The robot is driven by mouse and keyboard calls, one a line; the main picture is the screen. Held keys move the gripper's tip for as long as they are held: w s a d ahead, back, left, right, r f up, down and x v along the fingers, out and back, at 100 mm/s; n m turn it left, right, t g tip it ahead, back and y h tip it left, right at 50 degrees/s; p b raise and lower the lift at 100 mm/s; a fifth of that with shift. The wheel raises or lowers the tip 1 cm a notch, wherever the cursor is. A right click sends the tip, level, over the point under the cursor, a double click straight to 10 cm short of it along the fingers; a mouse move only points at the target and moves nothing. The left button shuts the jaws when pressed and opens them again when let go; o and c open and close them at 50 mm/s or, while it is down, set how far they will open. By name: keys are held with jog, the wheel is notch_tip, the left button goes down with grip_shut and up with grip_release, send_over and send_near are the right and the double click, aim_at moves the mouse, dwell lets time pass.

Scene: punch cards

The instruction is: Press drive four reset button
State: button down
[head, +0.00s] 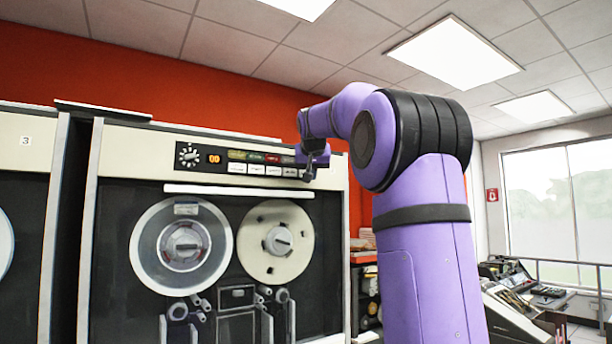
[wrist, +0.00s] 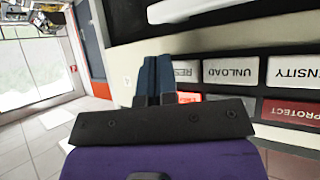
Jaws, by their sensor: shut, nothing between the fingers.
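The tape drive (head: 118,250) right of the cabinet marked 3 carries a dark control panel along its top, with a row of white buttons under coloured lights. The reset button (wrist: 186,71) is white and lies at the end of the row, beside the unload button (wrist: 230,71). My gripper (head: 308,172) is shut and empty at the right end of the panel; its fingers also show in the wrist view (wrist: 158,66), covering part of the reset button. I cannot tell whether the fingertips touch it.
A red protect light (wrist: 292,112) is beside the density button (wrist: 293,73). A white bar (head: 238,191) runs below the panel, above two tape reels (head: 181,248). A cabinet marked 3 (head: 25,141) stands at left. A desk with equipment (head: 540,300) is at right; the floor (wrist: 60,130) there is partly clear.

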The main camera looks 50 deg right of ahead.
jog(key=shift+w, duration=0.35)
jog(key=shift+w+d, duration=0.2)
jog(key=shift+w, duration=0.35)
dwell(0.8)
jog(key=shift+s, duration=0.15)
jog(key=shift+s+a, duration=0.2)
jog(key=shift+s, duration=0.6)
jog(key=s, duration=0.2)
jog(key=s+a, duration=0.1)
jog(key=s, duration=0.2)
jog(key=shift+a, duration=0.1)
dwell(0.3)
jog(key=shift+w, duration=0.1)
dwell(0.7)
